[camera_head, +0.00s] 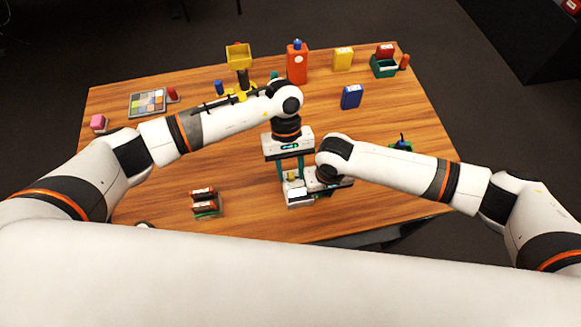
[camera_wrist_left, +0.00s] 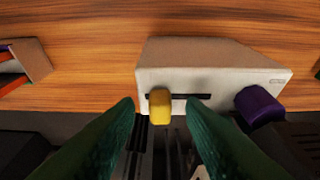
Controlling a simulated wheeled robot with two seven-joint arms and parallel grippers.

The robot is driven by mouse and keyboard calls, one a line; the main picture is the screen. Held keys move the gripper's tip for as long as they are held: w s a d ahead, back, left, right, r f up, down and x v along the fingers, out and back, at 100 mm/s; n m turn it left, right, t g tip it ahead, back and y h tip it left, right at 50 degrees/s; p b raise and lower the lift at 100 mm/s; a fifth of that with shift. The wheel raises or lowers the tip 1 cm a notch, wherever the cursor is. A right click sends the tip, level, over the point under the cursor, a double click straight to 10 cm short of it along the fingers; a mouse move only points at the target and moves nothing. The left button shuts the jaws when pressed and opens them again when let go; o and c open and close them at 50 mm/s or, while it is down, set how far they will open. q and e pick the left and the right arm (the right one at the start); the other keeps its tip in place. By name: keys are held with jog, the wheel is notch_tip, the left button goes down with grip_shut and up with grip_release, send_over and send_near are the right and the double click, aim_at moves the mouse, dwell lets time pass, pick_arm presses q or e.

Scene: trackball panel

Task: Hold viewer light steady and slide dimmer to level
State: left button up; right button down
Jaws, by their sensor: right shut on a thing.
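The viewer light is a white box (camera_head: 299,198) near the front middle of the table; it also shows in the left wrist view (camera_wrist_left: 205,62). Its face has a dark slot with a yellow dimmer knob (camera_wrist_left: 160,106) towards the slot's left end. A purple cylinder (camera_wrist_left: 258,105) sits at the box's right side. My left gripper (camera_head: 291,178) points down at the box, its green fingers open on either side of the yellow knob with gaps. My right gripper (camera_head: 322,188) is shut at the box's right side, on the viewer light; its fingertips are mostly hidden.
A holder with dark red-brown blocks (camera_head: 205,201) stands to the left. A blue box (camera_head: 351,97), orange bottle (camera_head: 297,63), yellow box (camera_head: 343,59) and green bin (camera_head: 383,67) stand farther back. A colour chart (camera_head: 148,103) lies back left. Bare wood surrounds the viewer light.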

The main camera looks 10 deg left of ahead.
pick_arm(q)
jog(key=shift+c, duration=0.6)
grip_shut()
jog(key=shift+w+d, duration=0.2)
jog(key=shift+d, duration=0.35)
jog(key=shift+w+d, duration=0.2)
jog(key=shift+d, duration=0.35)
jog(key=shift+o, duration=0.6)
grip_release()
jog(key=shift+a, duration=0.1)
jog(key=shift+r, duration=0.1)
jog(key=v, duration=1.2)
